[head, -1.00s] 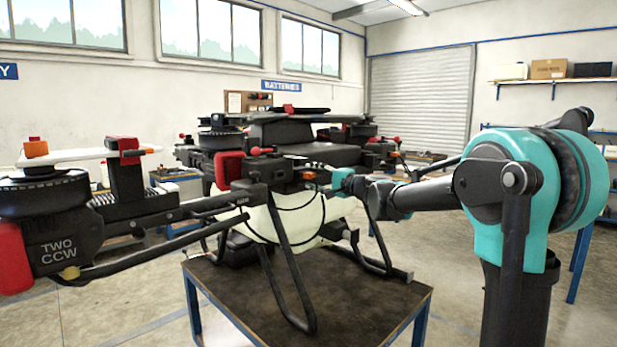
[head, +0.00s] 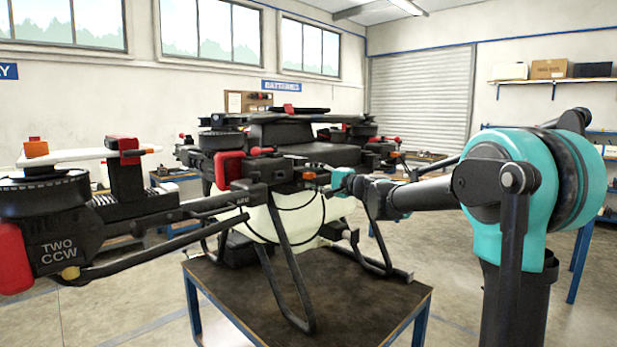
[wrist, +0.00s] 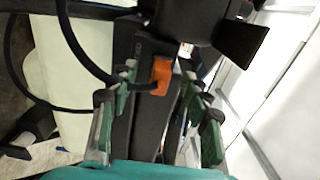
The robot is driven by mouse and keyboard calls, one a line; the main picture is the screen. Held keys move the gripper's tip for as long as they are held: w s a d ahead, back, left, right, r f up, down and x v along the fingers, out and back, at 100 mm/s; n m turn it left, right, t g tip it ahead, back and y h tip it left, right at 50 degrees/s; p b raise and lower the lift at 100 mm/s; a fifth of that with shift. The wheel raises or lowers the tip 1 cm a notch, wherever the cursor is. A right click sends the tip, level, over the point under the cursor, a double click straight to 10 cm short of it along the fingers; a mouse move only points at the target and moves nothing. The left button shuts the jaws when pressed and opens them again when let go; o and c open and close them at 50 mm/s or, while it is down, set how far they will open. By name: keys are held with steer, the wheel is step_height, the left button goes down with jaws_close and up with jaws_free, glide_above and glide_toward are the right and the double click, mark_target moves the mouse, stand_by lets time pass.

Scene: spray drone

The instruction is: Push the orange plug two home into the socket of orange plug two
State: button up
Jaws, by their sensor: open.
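The orange plug two (wrist: 161,76) shows in the wrist view, with a black cable running off its left side. It sits against a dark housing on the drone. The socket itself is hidden, so how deep the plug sits cannot be told.
The drone's black frame and arm (head: 225,202) fill the left and middle, with black cables looping over the pale tank (head: 290,222). A landing leg (head: 288,265) stands on the dark-topped table (head: 365,298). Open floor lies around the table.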

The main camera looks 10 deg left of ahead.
jaws_close()
stand_by(0.5)
steer(key=v, duration=0.6)
stand_by(1.2)
steer(key=shift+s, duration=0.1)
